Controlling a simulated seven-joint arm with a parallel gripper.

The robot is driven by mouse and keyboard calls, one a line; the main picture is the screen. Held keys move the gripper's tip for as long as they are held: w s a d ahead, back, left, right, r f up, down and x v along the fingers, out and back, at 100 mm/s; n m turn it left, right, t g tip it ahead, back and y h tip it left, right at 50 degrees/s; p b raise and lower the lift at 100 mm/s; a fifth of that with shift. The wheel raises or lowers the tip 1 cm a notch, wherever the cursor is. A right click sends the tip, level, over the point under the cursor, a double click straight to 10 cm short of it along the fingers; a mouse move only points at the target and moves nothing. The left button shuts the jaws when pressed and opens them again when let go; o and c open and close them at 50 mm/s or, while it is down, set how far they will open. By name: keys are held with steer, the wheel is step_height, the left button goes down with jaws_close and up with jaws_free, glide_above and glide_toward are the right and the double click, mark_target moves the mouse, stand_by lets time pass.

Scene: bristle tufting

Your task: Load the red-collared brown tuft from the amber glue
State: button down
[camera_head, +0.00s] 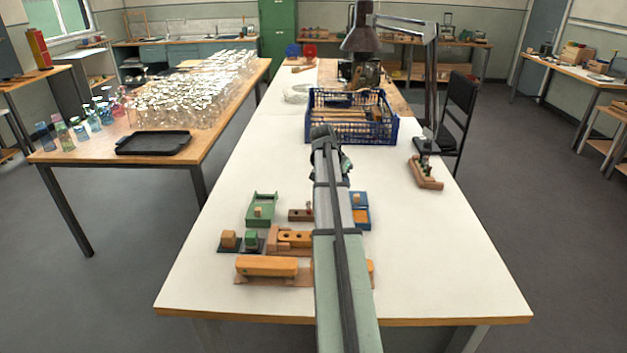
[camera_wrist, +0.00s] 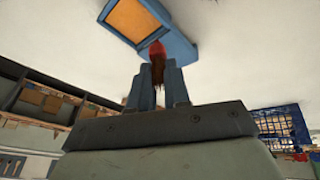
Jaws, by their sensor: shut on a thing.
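The brown tuft (camera_wrist: 158,73) with its red collar (camera_wrist: 157,49) stands between the fingers of my gripper (camera_wrist: 158,80) in the wrist view. My gripper is shut on it. The collar lies in front of the near edge of a blue tray (camera_wrist: 181,47) with an amber inside (camera_wrist: 132,19); I cannot tell whether they touch. In the head view the blue tray (camera_head: 366,223) is right of my arm, which partly covers it. The gripper and tuft are hidden behind my arm there.
Left of my arm are a green tray (camera_head: 262,222), a brown holed block (camera_head: 300,215), a wooden holed block (camera_head: 291,238) and a long orange block (camera_head: 267,266). A blue crate (camera_head: 350,130) stands farther back. A wooden piece (camera_head: 427,174) lies right. The table's front right is clear.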

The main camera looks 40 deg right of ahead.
steer(key=s+n, duration=0.1)
steer(key=s+d+n, duration=0.1)
steer(key=s, duration=0.1)
steer(key=s+g, duration=0.1)
steer(key=shift+s+d+n+h, duration=0.15)
steer(key=shift+d+n+h, duration=0.2)
steer(key=shift+n+h, duration=0.05)
steer(key=shift+f, duration=0.1)
steer(key=shift+f, duration=2.85)
steer(key=shift+f, duration=0.55)
steer(key=shift+r, duration=0.15)
step_height(320, 180, up, 7)
stand_by(0.5)
